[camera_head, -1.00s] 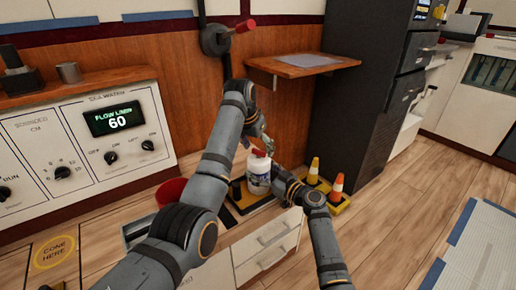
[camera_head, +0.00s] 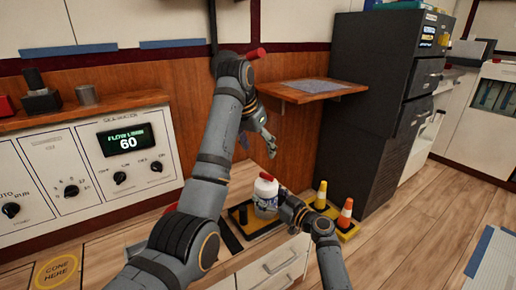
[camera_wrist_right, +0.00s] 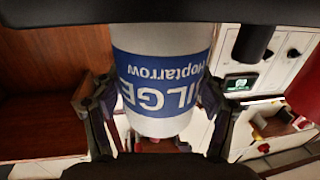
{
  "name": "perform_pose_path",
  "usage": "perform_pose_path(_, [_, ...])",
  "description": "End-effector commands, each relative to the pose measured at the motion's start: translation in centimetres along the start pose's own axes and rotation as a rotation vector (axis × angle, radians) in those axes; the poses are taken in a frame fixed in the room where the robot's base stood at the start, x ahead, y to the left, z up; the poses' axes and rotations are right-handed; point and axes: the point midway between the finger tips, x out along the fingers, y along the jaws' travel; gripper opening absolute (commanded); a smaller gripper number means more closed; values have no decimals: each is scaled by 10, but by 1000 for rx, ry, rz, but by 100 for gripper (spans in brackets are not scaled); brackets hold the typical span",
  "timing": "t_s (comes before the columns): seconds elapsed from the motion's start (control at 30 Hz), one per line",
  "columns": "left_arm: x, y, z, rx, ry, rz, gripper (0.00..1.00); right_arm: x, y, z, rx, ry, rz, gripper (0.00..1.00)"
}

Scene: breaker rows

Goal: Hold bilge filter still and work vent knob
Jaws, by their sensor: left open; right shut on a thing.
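The bilge filter (camera_head: 266,196) is a white canister with a blue label. It stands upright on a dark tray with yellow edges (camera_head: 238,214). A red knob (camera_head: 266,176) sits on its top, likely the vent knob. My right gripper (camera_head: 285,209) is shut on the canister's body from the right. In the right wrist view the gripper's fingers flank the canister (camera_wrist_right: 160,85), whose label reads upside down. My left gripper (camera_head: 262,145) is open and empty, above the red knob and apart from it.
Two orange-and-white or yellow cones (camera_head: 345,214) stand on a yellow-edged base to the right. A wooden shelf (camera_head: 312,89) juts from the wall above. A control panel (camera_head: 85,165) showing 60 is on the left. A dark cabinet (camera_head: 375,120) stands behind the cones.

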Motion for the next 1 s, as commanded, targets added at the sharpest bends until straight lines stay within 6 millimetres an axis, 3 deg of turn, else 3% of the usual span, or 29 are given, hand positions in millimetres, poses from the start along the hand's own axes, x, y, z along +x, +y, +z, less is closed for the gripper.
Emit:
perform_pose_path(0.17, [0, 0, 0, 0, 0, 0, 72, 0, 0, 0, 0, 0, 0, 22])
perform_pose_path(0.2, [0, 0, 0, 0, 0, 0, 72, 0, 0, 0, 0, 0, 0, 77])
perform_pose_path(0.37, [0, 0, 0, 0, 0, 0, 72, 0, 0, 0, 0, 0, 0, 99])
perform_pose_path(0.77, [0, 0, 0, 0, 0, 0, 72, -3, 0, 0, 0, 0, 1, 100])
perform_pose_path(0.87, [0, 0, 0, 0, 0, 0, 72, -16, 1, 2, -1, -1, 3, 100])
perform_pose_path(1.0, [0, 0, 0, 0, 0, 0, 72, -50, 1, 2, -2, -3, 3, 100])
